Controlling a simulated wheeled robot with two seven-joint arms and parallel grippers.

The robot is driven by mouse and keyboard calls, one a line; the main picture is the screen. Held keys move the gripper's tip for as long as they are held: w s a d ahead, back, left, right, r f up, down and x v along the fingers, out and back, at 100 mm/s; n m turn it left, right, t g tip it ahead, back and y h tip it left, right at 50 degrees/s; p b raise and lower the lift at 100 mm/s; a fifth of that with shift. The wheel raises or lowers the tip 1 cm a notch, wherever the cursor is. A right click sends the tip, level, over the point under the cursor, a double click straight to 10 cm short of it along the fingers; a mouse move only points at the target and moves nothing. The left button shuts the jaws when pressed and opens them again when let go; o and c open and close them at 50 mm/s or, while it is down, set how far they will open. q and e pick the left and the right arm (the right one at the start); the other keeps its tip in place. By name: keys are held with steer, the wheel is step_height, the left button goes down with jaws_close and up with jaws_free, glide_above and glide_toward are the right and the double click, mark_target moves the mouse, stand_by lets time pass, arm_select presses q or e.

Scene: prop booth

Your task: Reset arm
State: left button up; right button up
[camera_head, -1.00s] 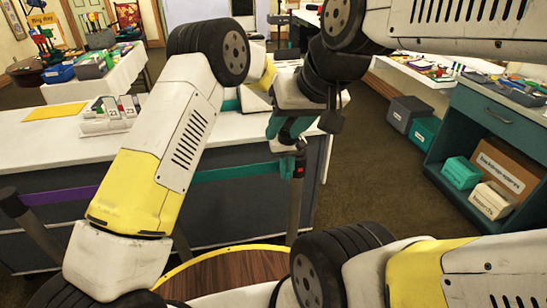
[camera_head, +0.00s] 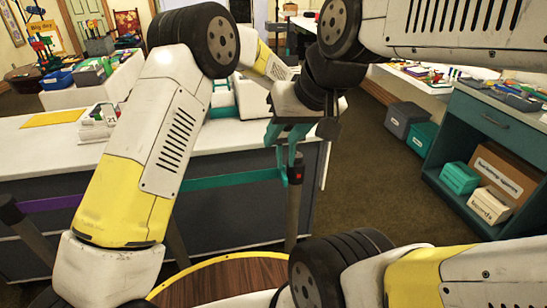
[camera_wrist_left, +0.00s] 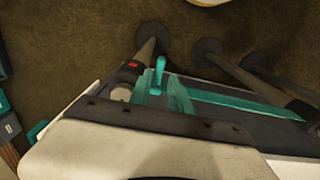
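My left gripper (camera_head: 284,145) hangs with its teal fingers pointing down, in front of the table's right end and just above and beside a barrier post (camera_head: 296,190). My left arm (camera_head: 150,165) rises from the lower left and bends at a black joint. My right arm (camera_head: 455,25) crosses the upper right. I cannot make out my right gripper's fingers among the overlapping arm parts.
A white-topped table (camera_head: 45,150) stands ahead, with a teal barrier belt (camera_head: 235,177) before it. A white holder (camera_head: 100,118) and yellow sheet (camera_head: 53,118) lie on it. A teal shelf unit (camera_head: 487,118) stands right. The brown floor (camera_head: 365,175) between is open.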

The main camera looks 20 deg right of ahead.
arm_select(q)
steer(key=shift+r, duration=0.3)
steer(key=shift+r, duration=0.1)
steer(key=s+a+r+t+h, duration=0.1)
steer(key=s+a+r, duration=0.1)
steer(key=a+r, duration=0.8)
steer(key=s+a+r+t+h, duration=0.1)
steer(key=s+a+r, duration=0.1)
steer(key=a+r, duration=0.75)
steer(key=s+a+r+t, duration=0.2)
steer(key=s+a, duration=0.6)
steer(key=s, duration=0.1)
steer(key=s+a+r+t, duration=0.2)
steer(key=s+a, duration=0.7)
steer(key=s, duration=0.1)
steer(key=shift+s, duration=0.15)
